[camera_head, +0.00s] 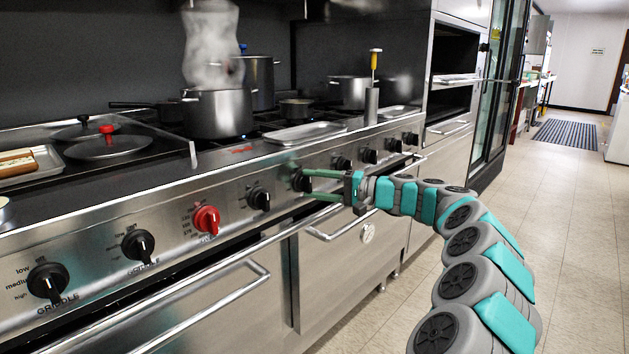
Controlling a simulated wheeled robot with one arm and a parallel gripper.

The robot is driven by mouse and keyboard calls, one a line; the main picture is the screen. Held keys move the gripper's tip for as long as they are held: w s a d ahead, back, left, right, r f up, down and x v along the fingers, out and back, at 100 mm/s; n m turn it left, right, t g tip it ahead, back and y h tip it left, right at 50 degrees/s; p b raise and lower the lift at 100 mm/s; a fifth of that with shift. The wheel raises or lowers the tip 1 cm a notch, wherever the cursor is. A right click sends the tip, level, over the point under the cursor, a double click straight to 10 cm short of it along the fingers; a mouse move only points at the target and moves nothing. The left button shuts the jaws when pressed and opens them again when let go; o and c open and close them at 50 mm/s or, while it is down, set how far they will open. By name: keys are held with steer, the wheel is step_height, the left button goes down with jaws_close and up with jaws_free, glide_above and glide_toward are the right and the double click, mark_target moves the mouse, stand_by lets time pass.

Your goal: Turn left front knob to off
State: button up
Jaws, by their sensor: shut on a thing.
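My gripper (307,183) is in front of the stove's control panel (232,217). Its two green fingers are closed about a black knob (300,181), one finger along the upper side and one along the lower side. This knob is the one just right of another black knob (259,198). The pointer of the held knob is partly covered by the fingers, so I cannot read its setting.
A red knob (206,219) and two griddle knobs (138,245) are to the left; several black knobs (368,156) continue right. Oven door handles (330,236) stick out below the panel. A flat tray (305,133) lies near the stove's edge. The tiled floor (560,215) on the right is clear.

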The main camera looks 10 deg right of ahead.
steer(key=shift+m, duration=0.5)
steer(key=o, duration=1.4)
steer(key=shift+w, duration=0.1)
steer(key=shift+c, duration=0.2)
steer(key=v, duration=0.7)
steer(key=shift+d+f+b, duration=0.2)
steer(key=shift+d+b, duration=0.1)
steer(key=shift+d, duration=0.05)
